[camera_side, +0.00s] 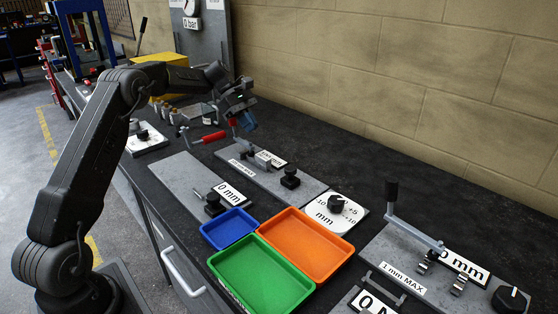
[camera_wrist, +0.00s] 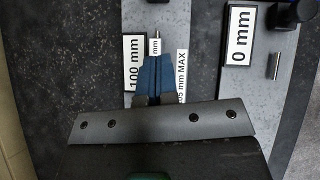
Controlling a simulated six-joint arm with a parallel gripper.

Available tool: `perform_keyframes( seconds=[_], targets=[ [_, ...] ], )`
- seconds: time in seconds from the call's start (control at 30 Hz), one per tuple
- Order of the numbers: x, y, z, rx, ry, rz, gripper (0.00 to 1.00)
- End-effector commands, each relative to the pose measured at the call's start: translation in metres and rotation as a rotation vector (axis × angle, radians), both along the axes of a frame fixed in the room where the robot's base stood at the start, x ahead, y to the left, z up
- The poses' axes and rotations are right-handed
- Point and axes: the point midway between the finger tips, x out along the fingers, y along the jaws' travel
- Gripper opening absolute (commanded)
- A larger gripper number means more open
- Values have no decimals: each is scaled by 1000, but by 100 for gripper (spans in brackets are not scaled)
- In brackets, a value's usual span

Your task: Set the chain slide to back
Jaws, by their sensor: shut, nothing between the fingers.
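My gripper (camera_side: 246,122) is above the back of the bench in the side view, over the far end of a long grey plate (camera_side: 300,186). In the wrist view, the blue fingers of my gripper (camera_wrist: 154,58) are together with nothing between them. A thin metal pin (camera_wrist: 157,40) shows just past the fingertips; I cannot tell whether they touch. A "100 mm" label (camera_wrist: 135,62) and a "MAX" label (camera_wrist: 182,75) flank the fingers. The plate carries a black knob (camera_side: 290,177). No part is marked as the chain slide, and I cannot tell which it is.
A neighbouring plate has a "0 mm" label (camera_wrist: 240,36). Blue (camera_side: 229,228), orange (camera_side: 305,243) and green (camera_side: 262,275) trays stand in front. A red-handled lever (camera_side: 212,137) is left of my gripper. A tall crank (camera_side: 391,191) stands at right. A brick wall runs behind.

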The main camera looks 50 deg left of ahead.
Motion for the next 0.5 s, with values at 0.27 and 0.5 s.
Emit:
perform_keyframes(
  seconds=[0.27,0.5],
  targets=[
    [1,-4,-4,2,1,-4,0],
    [4,-29,-32,2,2,-7,0]
  ],
)
